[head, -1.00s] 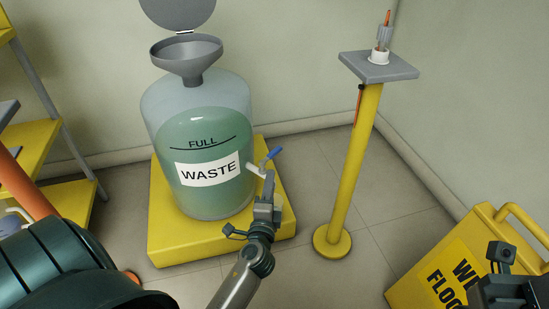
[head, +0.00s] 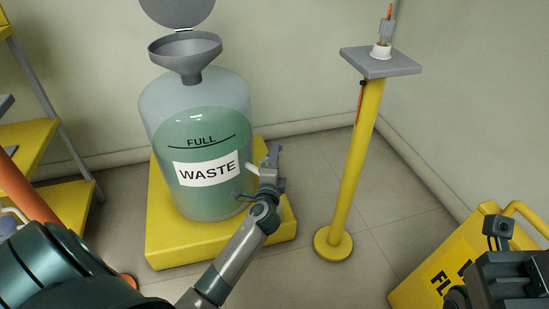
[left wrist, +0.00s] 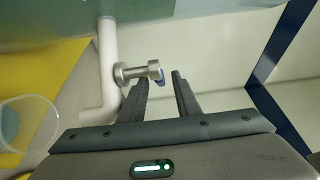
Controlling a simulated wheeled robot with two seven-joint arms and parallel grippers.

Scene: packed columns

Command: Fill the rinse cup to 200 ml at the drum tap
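The drum (head: 215,195) labelled WASTE holds green liquid, with its surface above the FULL line. Its tap has a white pipe (head: 254,168), which also shows in the left wrist view (left wrist: 107,60) with a metal valve stem (left wrist: 135,71) and a bit of blue handle (left wrist: 160,77). My left gripper (head: 273,152) is at the tap. In the left wrist view its fingers (left wrist: 160,78) are apart, with the blue handle by the left fingertip. A clear cup (left wrist: 30,128) shows at the left there, bluish inside; its level cannot be read. My right gripper (head: 505,280) is partly in view, fingers hidden.
The drum stands on a yellow plinth (head: 165,250). A grey funnel (head: 186,55) with a raised lid tops it. A yellow post (head: 352,180) with a grey top plate stands to the right.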

